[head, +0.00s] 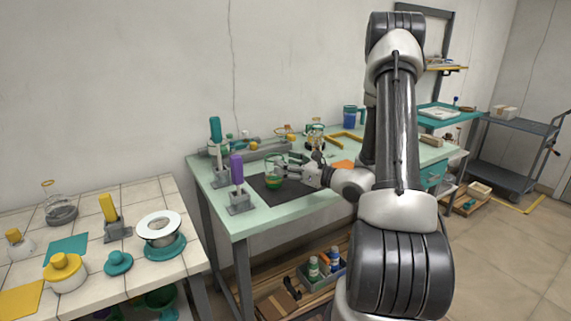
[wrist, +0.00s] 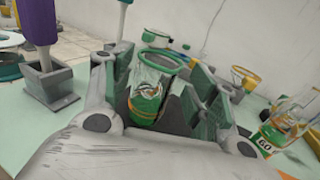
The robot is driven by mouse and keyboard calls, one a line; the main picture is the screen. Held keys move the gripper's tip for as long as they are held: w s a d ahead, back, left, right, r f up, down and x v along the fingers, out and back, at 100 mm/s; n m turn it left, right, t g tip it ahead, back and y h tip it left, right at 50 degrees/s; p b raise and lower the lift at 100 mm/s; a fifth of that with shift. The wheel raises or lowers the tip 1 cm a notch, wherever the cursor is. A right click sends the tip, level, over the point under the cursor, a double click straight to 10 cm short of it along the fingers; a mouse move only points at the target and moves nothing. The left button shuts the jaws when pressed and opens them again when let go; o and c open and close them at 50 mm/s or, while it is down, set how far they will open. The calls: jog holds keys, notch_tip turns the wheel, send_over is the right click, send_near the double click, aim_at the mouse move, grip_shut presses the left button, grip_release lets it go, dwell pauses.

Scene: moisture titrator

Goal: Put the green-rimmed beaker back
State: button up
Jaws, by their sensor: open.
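The green-rimmed beaker (head: 275,175) is a clear glass with a green rim and green marking. It stands on a dark mat (head: 256,186) on the pale green bench. In the wrist view the beaker (wrist: 150,88) appears between the two fingers. My gripper (head: 288,172) reaches in from the right at the beaker's side. In the wrist view my gripper (wrist: 160,95) is open around the beaker. Whether a finger touches the glass cannot be told.
A purple-handled tool in a grey holder (head: 239,200) and a teal-handled one (head: 217,160) stand left of the mat. An amber-marked glass vessel (wrist: 285,125) stands to the right in the wrist view. A blue jug (head: 350,117) is at the back.

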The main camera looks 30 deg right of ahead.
jog(key=shift+v, duration=1.35)
jog(key=v, duration=1.2)
